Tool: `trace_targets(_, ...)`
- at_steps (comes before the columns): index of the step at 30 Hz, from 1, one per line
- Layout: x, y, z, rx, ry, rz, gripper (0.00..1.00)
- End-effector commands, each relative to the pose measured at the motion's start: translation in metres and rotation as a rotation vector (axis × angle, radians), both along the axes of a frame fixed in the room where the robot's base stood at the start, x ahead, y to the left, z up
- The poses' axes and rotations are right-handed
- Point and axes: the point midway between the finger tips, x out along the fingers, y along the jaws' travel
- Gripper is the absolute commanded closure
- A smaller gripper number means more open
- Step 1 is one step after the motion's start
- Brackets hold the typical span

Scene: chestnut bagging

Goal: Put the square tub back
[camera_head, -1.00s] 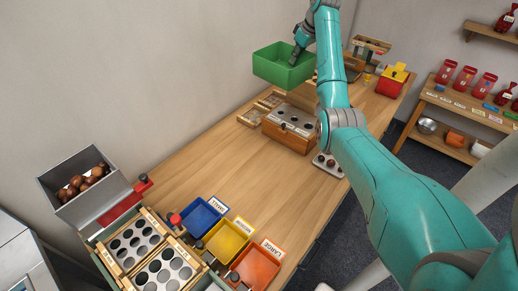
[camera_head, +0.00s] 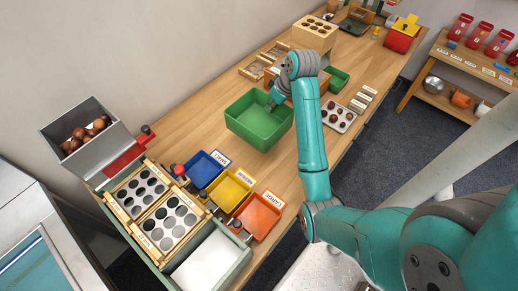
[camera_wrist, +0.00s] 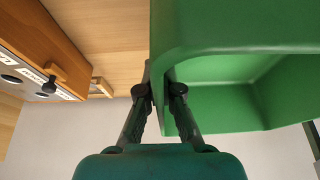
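The square green tub (camera_head: 250,135) is over the near-middle of the wooden table, left of my arm. It looks upright and empty. My gripper (camera_head: 271,104) is at its right rim. In the wrist view my gripper's dark fingers (camera_wrist: 160,92) are shut on the tub's wall (camera_wrist: 210,30), one finger on each side. I cannot tell whether the tub's bottom touches the table or hangs just above it.
Blue (camera_head: 201,172), yellow (camera_head: 229,192) and orange bins (camera_head: 258,217) stand in front of the tub. A grey hopper of chestnuts (camera_head: 95,140) and sorting plates (camera_head: 155,215) are at left. A wooden block with holes (camera_head: 314,35) and a small green tub (camera_head: 337,79) lie behind.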

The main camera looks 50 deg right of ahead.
Motion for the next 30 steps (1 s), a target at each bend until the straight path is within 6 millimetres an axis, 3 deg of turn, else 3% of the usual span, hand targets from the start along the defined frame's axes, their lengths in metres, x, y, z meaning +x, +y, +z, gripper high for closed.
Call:
trace_targets(7, -0.013, 0.017, -0.017, 0.002, 0.003, 0.004, 1.0)
trace_targets(15, -0.012, 0.016, -0.06, 0.003, 0.001, 0.004, 1.0)
trace_targets(30, -0.012, 0.016, -0.105, 0.002, 0.001, 0.004, 1.0)
